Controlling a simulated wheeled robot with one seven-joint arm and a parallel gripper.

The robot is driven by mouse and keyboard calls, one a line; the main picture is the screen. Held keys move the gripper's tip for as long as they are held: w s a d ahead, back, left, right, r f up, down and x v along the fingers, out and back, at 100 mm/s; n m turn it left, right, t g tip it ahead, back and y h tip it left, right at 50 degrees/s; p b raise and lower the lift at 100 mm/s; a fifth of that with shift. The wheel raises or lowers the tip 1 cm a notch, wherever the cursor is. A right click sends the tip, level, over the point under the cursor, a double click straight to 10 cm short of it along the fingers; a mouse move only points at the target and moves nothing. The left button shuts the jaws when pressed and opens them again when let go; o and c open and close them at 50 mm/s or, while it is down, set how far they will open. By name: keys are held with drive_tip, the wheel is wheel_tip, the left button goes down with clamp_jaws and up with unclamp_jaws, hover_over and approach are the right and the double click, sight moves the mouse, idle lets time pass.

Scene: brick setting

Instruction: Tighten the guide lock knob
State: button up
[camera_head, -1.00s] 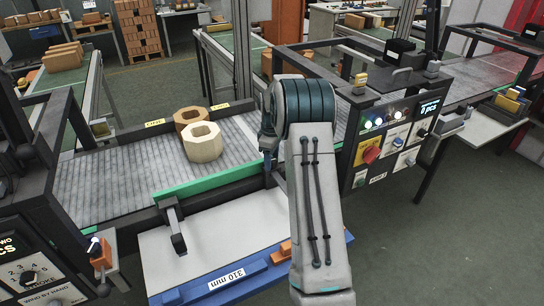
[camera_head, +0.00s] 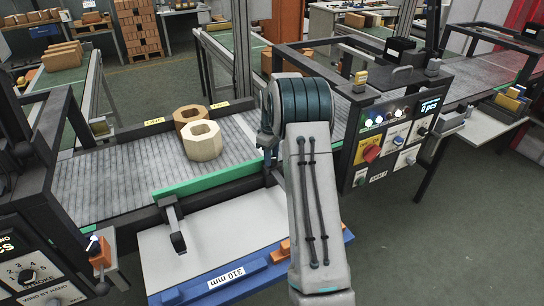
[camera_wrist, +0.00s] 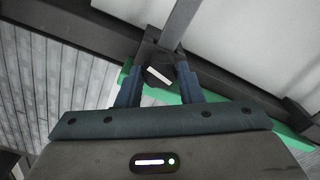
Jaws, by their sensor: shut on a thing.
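The guide lock knob (camera_wrist: 151,57) is a dark piece with a white mark on it, in the upper middle of the wrist view. My gripper (camera_wrist: 158,80) is shut on it, with one blue finger on each side. The knob sits by the green guide rail (camera_wrist: 296,136) and a grey bar. In the head view the green guide rail (camera_head: 213,181) runs along the near edge of the conveyor. My own arm covers the knob and most of my gripper there. The knob's turn angle against its lock is hard to judge.
A control panel (camera_head: 395,135) is right of my arm. Grey floor is clear at right.

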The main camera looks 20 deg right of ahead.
drive_tip(key=m, duration=0.4)
drive_tip(key=shift+m+b, duration=0.3)
drive_tip(key=shift+b, duration=0.05)
drive_tip(key=m, duration=1)
drive_tip(key=shift+r+m, duration=0.1)
drive_tip(key=shift+m, duration=0.3)
drive_tip(key=m, duration=0.4)
drive_tip(key=shift+w+m, duration=0.1)
drive_tip(key=shift+m, duration=0.2)
drive_tip(key=o, duration=1)
drive_tip(key=shift+c, duration=0.2)
drive_tip(key=shift+r, duration=0.1)
